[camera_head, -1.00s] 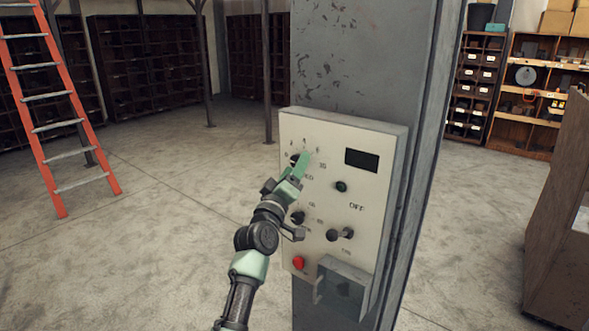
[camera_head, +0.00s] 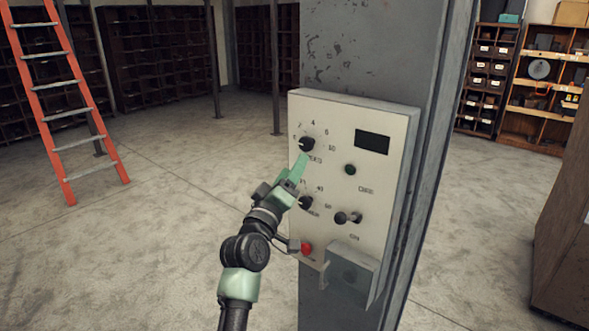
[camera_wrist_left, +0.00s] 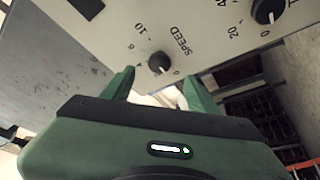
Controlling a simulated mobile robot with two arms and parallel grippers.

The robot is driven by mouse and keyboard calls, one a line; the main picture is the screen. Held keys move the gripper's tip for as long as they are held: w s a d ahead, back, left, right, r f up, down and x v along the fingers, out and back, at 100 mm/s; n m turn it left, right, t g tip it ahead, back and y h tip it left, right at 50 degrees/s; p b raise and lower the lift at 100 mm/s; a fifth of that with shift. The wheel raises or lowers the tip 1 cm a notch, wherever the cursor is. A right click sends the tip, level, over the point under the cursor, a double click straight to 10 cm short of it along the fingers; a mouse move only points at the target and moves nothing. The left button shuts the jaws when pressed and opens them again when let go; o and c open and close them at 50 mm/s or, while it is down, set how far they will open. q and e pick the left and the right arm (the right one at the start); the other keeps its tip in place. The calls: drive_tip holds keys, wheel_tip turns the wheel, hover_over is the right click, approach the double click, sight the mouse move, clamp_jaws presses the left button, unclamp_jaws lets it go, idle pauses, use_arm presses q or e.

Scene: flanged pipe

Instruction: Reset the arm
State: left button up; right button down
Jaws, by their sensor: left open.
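My left gripper (camera_head: 301,163) is open and empty in front of the pale control panel (camera_head: 333,112). Its green fingers are just below the upper black knob (camera_head: 306,144), which is in plain view. In the left wrist view the open fingers (camera_wrist_left: 160,90) point toward this knob (camera_wrist_left: 158,63), marked SPEED, with a gap between them and the knob. The lower knob (camera_head: 305,202) is partly behind my gripper; the wrist view shows another dark knob (camera_wrist_left: 268,10) at top right. My right gripper is not in view.
An orange ladder (camera_head: 82,112) stands left. Open floor (camera_head: 150,240) lies left of the panel.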

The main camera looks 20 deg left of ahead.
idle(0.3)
use_arm(q)
drive_tip(key=s+d+f+m+g+h, duration=0.1)
drive_tip(key=s+d+f+m+g, duration=0.2)
drive_tip(key=s+f, duration=0.7)
drive_tip(key=s+d+f+m+g+h, duration=0.1)
drive_tip(key=s+f+m+g, duration=0.4)
drive_tip(key=f, duration=0.9)
drive_tip(key=s+a+f+m+g+y, duration=0.1)
drive_tip(key=s+f+g, duration=0.25)
drive_tip(key=s, duration=0.55)
drive_tip(key=s+f+m+g+y, duration=0.1)
drive_tip(key=s+f+g, duration=0.25)
drive_tip(key=s, duration=0.65)
drive_tip(key=s+a+f+m+g+y, duration=0.1)
drive_tip(key=s+f+g, duration=0.25)
drive_tip(key=s, duration=0.55)
wheel_tip(320, 180, down, 33)
drive_tip(key=s+b, duration=0.2)
drive_tip(key=b, duration=0.3)
drive_tip(key=s+a+f+g+b, duration=0.1)
drive_tip(key=s+f+b, duration=0.3)
drive_tip(key=s+f, duration=1.2)
wheel_tip(320, 180, down, 3)
drive_tip(key=shift+a+f, duration=0.2)
drive_tip(key=shift+a, duration=0.7)
